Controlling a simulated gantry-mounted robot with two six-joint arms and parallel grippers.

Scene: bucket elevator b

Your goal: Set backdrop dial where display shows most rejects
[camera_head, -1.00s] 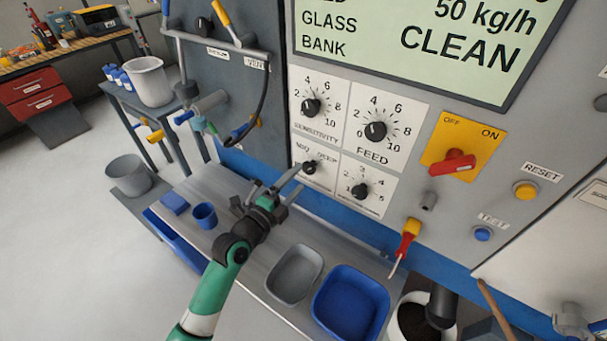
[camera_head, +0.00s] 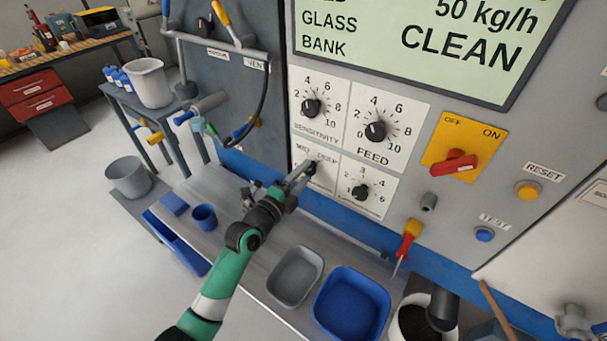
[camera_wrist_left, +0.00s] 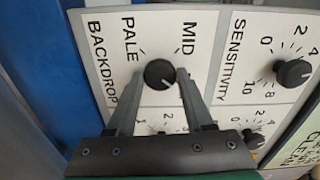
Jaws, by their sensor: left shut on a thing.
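The backdrop dial (camera_head: 312,168) is a small black knob on a white plate with MID and DEEP legible in the head view. The dial also shows in the left wrist view (camera_wrist_left: 159,74), with PALE, MID and BACKDROP lettering around it. I cannot tell clearly which mark it points at. My left gripper (camera_head: 303,174) is shut on the dial, one finger on each side, as the left wrist view (camera_wrist_left: 158,79) shows. The display (camera_head: 420,45) reads GLASS BANK, 50 kg/h and CLEAN; its top is cut off and no reject count shows. My right gripper is not in view.
The sensitivity dial (camera_head: 311,108), feed dial (camera_head: 376,131) and another dial (camera_head: 360,192) sit close by. A red switch (camera_head: 454,166) and a hanging screwdriver (camera_head: 407,243) are to the right. A grey bin (camera_head: 295,276) and blue bin (camera_head: 350,304) stand below.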

